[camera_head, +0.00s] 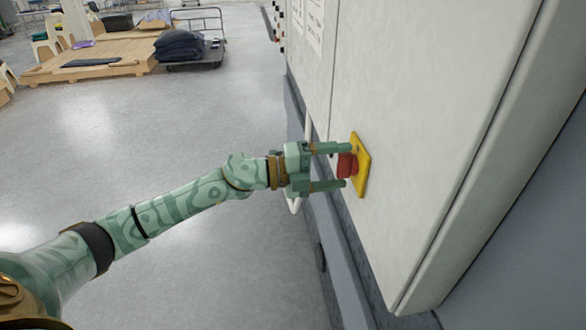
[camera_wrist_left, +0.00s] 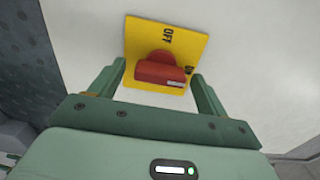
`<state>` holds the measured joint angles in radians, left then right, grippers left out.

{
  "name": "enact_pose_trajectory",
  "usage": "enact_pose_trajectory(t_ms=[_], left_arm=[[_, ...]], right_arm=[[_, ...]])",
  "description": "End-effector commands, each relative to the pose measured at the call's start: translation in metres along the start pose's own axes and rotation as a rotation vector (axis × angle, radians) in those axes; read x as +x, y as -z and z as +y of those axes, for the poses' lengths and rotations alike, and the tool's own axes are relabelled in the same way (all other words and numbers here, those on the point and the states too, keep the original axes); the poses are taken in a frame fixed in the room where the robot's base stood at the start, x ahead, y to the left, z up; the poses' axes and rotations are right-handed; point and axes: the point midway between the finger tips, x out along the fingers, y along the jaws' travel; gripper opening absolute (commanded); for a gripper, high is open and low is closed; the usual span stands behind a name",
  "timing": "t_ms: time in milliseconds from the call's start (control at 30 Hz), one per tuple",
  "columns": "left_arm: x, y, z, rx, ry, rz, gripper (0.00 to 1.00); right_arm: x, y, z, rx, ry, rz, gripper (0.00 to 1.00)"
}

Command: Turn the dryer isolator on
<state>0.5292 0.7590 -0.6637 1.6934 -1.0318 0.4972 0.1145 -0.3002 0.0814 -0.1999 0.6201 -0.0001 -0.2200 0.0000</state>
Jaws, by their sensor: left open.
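The dryer isolator is a red rotary knob (camera_head: 346,165) on a yellow plate (camera_head: 361,166), mounted on the side of a pale cabinet. In the left wrist view the red knob (camera_wrist_left: 160,70) sits on the yellow plate (camera_wrist_left: 195,46), with "OFF" printed beside it and another mark partly hidden near the right finger. My left gripper (camera_head: 346,166) is open, its fingers on either side of the knob and near the plate. In the left wrist view the left gripper (camera_wrist_left: 158,88) shows gaps between the fingers and the knob. My right gripper is not in view.
The pale cabinet (camera_head: 420,110) fills the right side, with a pale handle-like bar (camera_head: 308,125) behind my gripper. A cart (camera_head: 190,45) with dark bags and a wooden platform (camera_head: 100,55) stand far back left. The grey floor between is clear.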

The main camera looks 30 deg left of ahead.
Motion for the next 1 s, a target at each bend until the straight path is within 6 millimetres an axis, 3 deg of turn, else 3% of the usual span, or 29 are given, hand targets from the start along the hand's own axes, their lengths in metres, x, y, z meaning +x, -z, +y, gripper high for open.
enact_pose_trajectory(t_ms=[167,500,600,800,1000], left_arm=[[-0.026,0.0,0.005,0.0,-0.005,-0.001,0.76],[-0.12,0.0,0.009,-0.003,-0.008,-0.001,0.76],[-0.139,0.001,0.007,-0.002,-0.007,0.001,0.76],[-0.158,0.0,0.003,-0.001,-0.004,0.0,0.76],[-0.162,0.0,0.001,0.001,-0.002,0.001,0.76]], right_arm=[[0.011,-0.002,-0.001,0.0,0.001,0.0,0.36],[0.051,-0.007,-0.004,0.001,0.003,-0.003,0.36],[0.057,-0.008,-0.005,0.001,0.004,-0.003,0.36],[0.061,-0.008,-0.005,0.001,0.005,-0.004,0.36],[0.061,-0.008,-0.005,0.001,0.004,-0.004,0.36]])
